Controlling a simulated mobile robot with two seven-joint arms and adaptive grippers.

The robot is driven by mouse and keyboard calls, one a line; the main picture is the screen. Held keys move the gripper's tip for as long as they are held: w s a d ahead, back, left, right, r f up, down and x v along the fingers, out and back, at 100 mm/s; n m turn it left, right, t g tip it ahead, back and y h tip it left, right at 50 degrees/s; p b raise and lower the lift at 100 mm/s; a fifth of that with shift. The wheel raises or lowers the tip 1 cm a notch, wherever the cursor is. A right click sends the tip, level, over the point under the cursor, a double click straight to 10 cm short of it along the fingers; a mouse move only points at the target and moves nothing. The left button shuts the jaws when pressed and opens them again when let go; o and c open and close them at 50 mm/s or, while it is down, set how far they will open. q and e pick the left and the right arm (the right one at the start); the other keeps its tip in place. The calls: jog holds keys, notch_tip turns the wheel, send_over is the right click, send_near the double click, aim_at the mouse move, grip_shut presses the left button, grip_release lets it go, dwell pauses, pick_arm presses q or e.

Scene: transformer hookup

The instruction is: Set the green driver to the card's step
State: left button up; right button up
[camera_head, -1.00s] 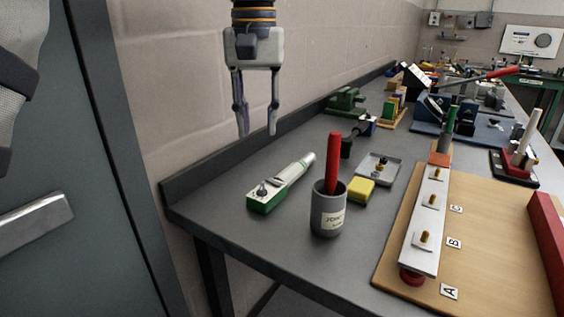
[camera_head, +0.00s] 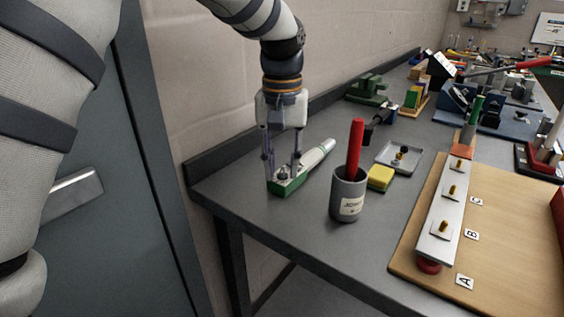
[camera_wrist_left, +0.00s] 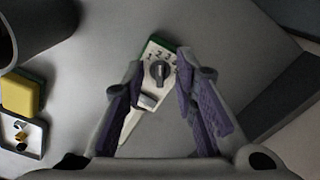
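The driver with a green end (camera_head: 287,186), a pale body and a small dial knob lies on the grey bench. In the left wrist view its dial knob (camera_wrist_left: 159,71) is dark, with small numerals along the green edge; which one it points to I cannot tell. My left gripper (camera_head: 283,173) points down over the dial end; its fingers are apart, one on each side. In the left wrist view the open gripper (camera_wrist_left: 160,80) shows nothing between its fingers but the driver below. Contact is unclear. I cannot make out a card with a readable step. My right gripper is out of view.
A grey cup (camera_head: 348,195) holding a red-handled tool (camera_head: 355,148) stands close to the right of the driver. A yellow block (camera_head: 380,177) and a small metal tray (camera_head: 399,158) lie beyond it. A wooden board (camera_head: 480,270) with a metal bar lies at right.

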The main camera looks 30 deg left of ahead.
pick_arm(q)
grip_shut()
jog(key=shift+r+m, duration=0.1)
jog(key=shift+m, duration=0.2)
jog(key=m, duration=0.4)
jog(key=shift+a+m, duration=0.1)
jog(key=shift+m, duration=0.3)
jog(key=m, duration=0.6)
jog(key=shift+a, duration=0.1)
jog(key=shift+o, duration=0.8)
grip_release()
